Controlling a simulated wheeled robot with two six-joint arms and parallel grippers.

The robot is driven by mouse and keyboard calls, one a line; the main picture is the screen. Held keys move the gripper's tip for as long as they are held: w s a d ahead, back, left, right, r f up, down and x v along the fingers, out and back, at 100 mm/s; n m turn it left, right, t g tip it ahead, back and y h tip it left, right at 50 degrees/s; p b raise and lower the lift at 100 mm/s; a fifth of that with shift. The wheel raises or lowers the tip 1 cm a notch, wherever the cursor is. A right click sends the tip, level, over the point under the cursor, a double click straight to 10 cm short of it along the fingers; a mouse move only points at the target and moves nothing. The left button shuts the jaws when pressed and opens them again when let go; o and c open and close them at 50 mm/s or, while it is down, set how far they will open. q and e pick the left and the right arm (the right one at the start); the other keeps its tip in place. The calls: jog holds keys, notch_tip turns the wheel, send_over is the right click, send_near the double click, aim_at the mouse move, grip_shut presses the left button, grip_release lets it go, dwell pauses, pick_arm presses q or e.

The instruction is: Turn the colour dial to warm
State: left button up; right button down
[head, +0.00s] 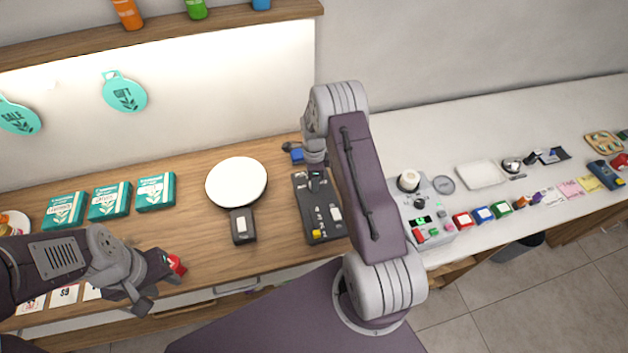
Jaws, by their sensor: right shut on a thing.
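A dark control panel (322,222) lies on the wooden counter in the head view. It has a white switch, a yellow button and small markings. My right gripper (316,174) reaches down over the panel's far end. It is shut on a small dark knob there, which seems to be the colour dial; the gripper hides most of it, so its setting cannot be read. A round white lamp disc (237,182) on a dark base stands left of the panel. My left gripper (158,287) is open over the counter's front left, close to a small red object (177,265).
Several teal boxes (110,200) stand at the back left. A grey device (424,215) and colourful small items are on the white counter at right. Wood around the lamp is clear.

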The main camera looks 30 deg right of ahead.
jog(key=n+b, duration=0.1)
jog(key=n, duration=0.4)
jog(key=shift+w+n+b, duration=0.1)
jog(key=shift+n+b, duration=0.2)
jog(key=shift+n, duration=0.1)
jog(key=n, duration=0.5)
jog(key=shift+n+b, duration=0.3)
jog(key=shift+b, duration=0.1)
jog(key=shift+n, duration=0.3)
jog(key=c, duration=1.1)
grip_release()
jog(key=shift+o, duration=0.2)
notch_tip(320, 180, up, 8)
jog(key=shift+a+r+b, duration=0.1)
jog(key=shift+r+b, duration=0.15)
jog(key=shift+b, duration=0.65)
jog(key=shift+r, duration=0.35)
